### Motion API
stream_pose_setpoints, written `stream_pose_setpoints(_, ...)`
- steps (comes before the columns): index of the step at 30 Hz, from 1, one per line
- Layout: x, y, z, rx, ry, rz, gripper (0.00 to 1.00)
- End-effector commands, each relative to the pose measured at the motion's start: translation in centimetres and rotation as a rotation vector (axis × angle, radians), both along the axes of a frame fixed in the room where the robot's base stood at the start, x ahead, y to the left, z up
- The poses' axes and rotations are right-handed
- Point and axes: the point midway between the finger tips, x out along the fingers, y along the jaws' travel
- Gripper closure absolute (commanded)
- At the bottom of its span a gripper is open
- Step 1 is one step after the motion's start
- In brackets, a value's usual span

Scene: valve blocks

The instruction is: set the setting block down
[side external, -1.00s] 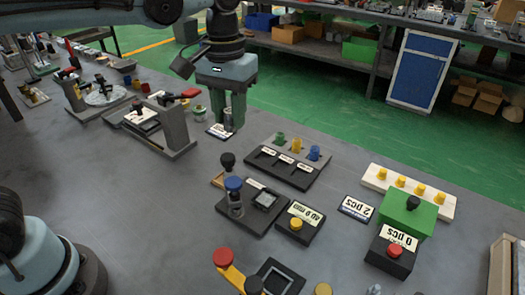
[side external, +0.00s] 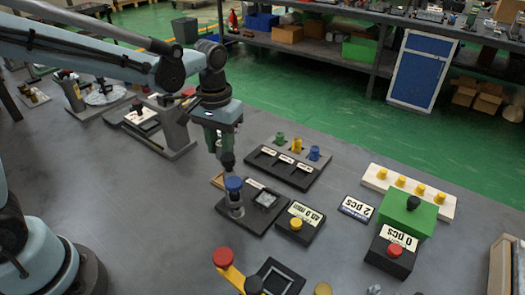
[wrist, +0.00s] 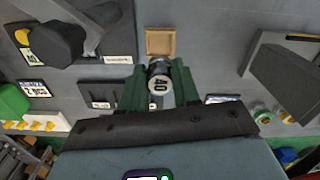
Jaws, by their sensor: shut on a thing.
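My gripper (side external: 224,148) is at the near side of the rack, pointing down. A small wooden tray (wrist: 160,41) lies just past the block in the wrist view. Its edge also shows in the side view (side external: 216,181). I cannot tell whether the block touches the tray.
A blue-knobbed post (side external: 234,184) on a black base stands close in front of the block. A black rack (side external: 285,169) with green, yellow and blue pieces is to the right. A 2 pcs sign (side external: 356,208) and a green box (side external: 404,215) stand farther right.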

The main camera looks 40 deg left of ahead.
Motion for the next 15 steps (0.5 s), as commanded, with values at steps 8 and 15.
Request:
stream_pose_setpoints(8, 0.0, 0.0, -3.0, 0.000, 0.000, 0.000, 1.00)
stream_pose_setpoints(15, 0.0, 0.0, -5.9, 0.000, 0.000, 0.000, 1.00)
